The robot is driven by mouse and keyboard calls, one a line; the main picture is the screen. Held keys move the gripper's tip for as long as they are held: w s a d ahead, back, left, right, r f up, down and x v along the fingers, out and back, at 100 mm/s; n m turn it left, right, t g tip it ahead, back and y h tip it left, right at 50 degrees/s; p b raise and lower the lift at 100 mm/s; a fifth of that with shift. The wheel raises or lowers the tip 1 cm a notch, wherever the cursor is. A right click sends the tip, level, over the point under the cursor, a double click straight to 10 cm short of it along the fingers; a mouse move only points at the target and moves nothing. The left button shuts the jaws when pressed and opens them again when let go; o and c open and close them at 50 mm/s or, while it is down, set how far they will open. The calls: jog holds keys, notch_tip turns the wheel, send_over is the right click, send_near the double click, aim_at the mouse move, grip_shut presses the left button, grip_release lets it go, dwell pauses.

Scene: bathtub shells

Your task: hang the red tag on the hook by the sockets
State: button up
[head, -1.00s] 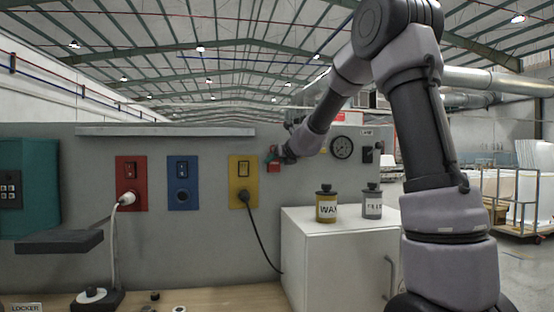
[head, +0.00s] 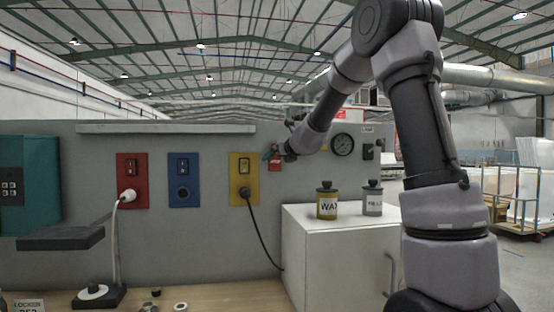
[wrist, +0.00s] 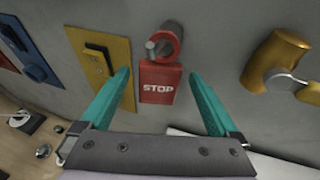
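The red tag (wrist: 160,84) reads STOP and hangs flat against the grey wall in the wrist view, its ring around the hook (wrist: 152,48). The tag also shows in the head view (head: 275,166), just right of the yellow socket plate (head: 244,180). My gripper (wrist: 158,82) has its two teal fingers spread wide, one on each side of the tag with a gap to it. The fingers hold nothing. In the head view my gripper partly covers the area beside the tag.
Red (head: 132,181) and blue (head: 184,181) socket plates are farther left. A brass fixture (wrist: 275,62) sits right of the tag. Below stands a white cabinet (head: 335,255) with a yellow WAX jar (head: 327,205) and a grey jar (head: 372,202). A black cable hangs from the yellow socket.

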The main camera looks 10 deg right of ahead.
jog(key=s+a+r+n+g+y, duration=0.1)
jog(key=s+r+n+g+y, duration=0.1)
jog(key=s+n, duration=0.95)
jog(key=s+a+r+n+g+y, duration=0.15)
jog(key=s+n, duration=0.55)
jog(key=s, duration=0.9)
jog(key=s+d+f+n+g+h, duration=0.2)
jog(key=s+d+f+n, duration=0.2)
jog(key=s, duration=0.3)
jog(key=s+d+f+n+g+h, duration=0.1)
jog(key=s+d+f+n+h, duration=0.2)
jog(key=s+f+n, duration=0.2)
jog(key=s+n, duration=0.1)
jog(key=s, duration=0.1)
jog(key=shift+s+d+g, duration=0.35)
jog(key=shift+s+d, duration=0.05)
dwell(1.1)
